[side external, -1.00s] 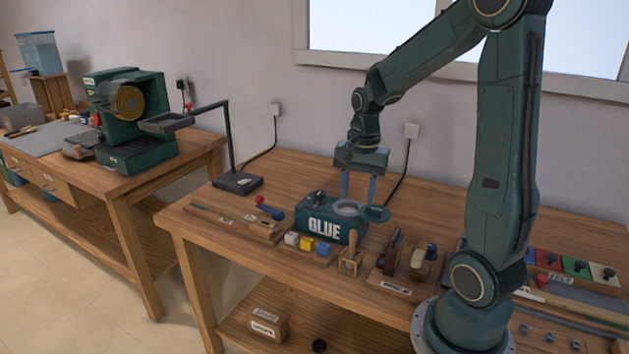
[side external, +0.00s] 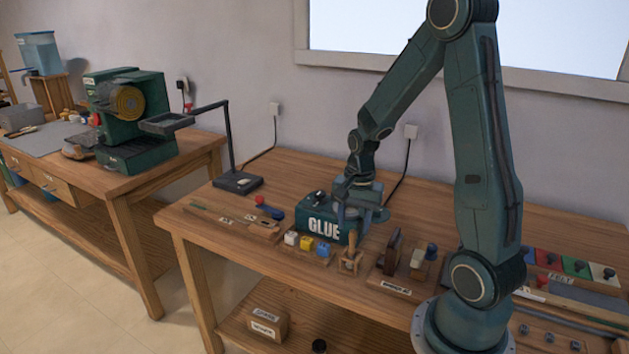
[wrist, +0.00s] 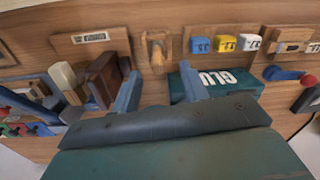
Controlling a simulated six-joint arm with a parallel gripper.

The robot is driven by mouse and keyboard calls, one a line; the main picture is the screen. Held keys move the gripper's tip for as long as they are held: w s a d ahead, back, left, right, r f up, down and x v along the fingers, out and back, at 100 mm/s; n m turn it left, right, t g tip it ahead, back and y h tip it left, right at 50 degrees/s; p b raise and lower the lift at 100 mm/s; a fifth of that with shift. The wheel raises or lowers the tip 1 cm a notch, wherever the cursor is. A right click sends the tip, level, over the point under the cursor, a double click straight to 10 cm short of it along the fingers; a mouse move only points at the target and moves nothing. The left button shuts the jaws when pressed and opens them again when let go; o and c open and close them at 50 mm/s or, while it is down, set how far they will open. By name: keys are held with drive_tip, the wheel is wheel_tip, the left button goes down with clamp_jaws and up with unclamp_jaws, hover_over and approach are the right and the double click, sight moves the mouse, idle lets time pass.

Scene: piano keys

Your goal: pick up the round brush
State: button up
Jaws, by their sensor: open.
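A wooden-handled piece, seemingly the round brush (side external: 351,242), stands upright in a small wooden holder (side external: 351,265) near the bench's front edge. In the wrist view the brush (wrist: 156,54) shows beyond and between my fingertips, its details unclear. My gripper (side external: 356,222) points down beside the green glue box (side external: 318,226), just behind the brush. In the wrist view my gripper (wrist: 160,80) is open, with nothing between its fingers. Its right-hand finger overlaps the glue box in that view; contact cannot be told.
Blue, yellow and white blocks (wrist: 225,44) lie in front of the glue box. Dark and pale wooden tools (side external: 405,252) stand right of the brush. A red and blue tool (side external: 269,208) lies to the left. The bench behind and right of my gripper is largely clear.

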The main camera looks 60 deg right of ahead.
sight(354, 231)
drive_tip(key=shift+f, duration=2.6)
clamp_jaws()
